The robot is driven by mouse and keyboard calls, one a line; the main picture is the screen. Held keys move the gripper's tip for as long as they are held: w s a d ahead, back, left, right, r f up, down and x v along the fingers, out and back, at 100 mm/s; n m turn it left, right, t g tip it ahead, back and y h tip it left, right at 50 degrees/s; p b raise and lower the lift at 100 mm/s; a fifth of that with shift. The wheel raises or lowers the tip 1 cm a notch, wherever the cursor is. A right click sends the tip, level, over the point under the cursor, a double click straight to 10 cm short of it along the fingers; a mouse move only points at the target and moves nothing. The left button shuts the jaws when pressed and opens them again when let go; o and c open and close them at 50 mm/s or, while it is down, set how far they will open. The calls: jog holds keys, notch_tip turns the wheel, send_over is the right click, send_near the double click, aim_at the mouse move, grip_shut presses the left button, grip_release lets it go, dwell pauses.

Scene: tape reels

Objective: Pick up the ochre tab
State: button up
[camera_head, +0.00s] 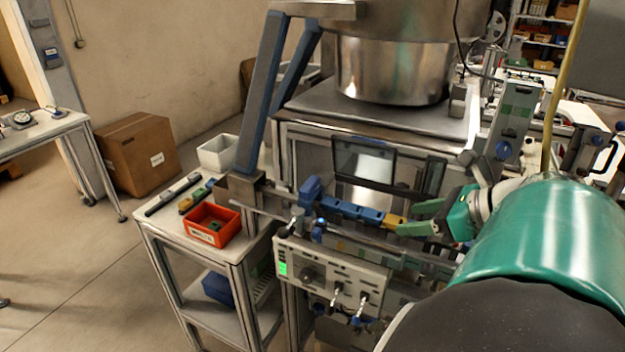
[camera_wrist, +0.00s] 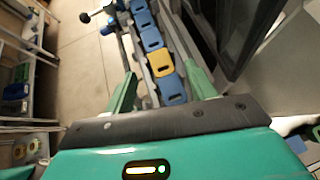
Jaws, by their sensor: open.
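The ochre tab (camera_head: 394,221) sits in a row of blue tabs (camera_head: 352,211) on a narrow rail. It also shows in the wrist view (camera_wrist: 160,63), with blue tabs on its far side and one blue tab (camera_wrist: 172,90) on its near side. My gripper (camera_head: 416,217) is open, with its green fingers spread just right of the ochre tab in the head view. In the wrist view the fingers (camera_wrist: 162,76) stand on either side of the row, their tips roughly level with the ochre tab. I cannot tell whether they touch anything.
A control panel (camera_head: 330,280) with levers stands below the rail, and a dark screen (camera_head: 364,161) stands behind it. A side table (camera_head: 165,222) holds a red bin (camera_head: 212,224) and a white bin (camera_head: 217,153). A large metal bowl (camera_head: 392,70) rises behind.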

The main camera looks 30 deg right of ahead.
jog(key=shift+x, duration=1.5)
jog(key=shift+d, duration=0.1)
jog(key=c, duration=1.1)
jog(key=shift+r, duration=0.1)
jog(key=shift+d+r, duration=0.2)
jog(key=shift+r, duration=0.55)
jog(key=s+d, duration=0.6)
jog(key=s, duration=0.7)
jog(key=s+d, duration=0.7)
jog(key=s, duration=0.7)
jog(key=s+d, duration=0.6)
jog(key=s, duration=0.7)
jog(key=shift+s+d+f, duration=0.1)
jog(key=shift+s+d, duration=0.05)
jog(key=shift+d, duration=0.15)
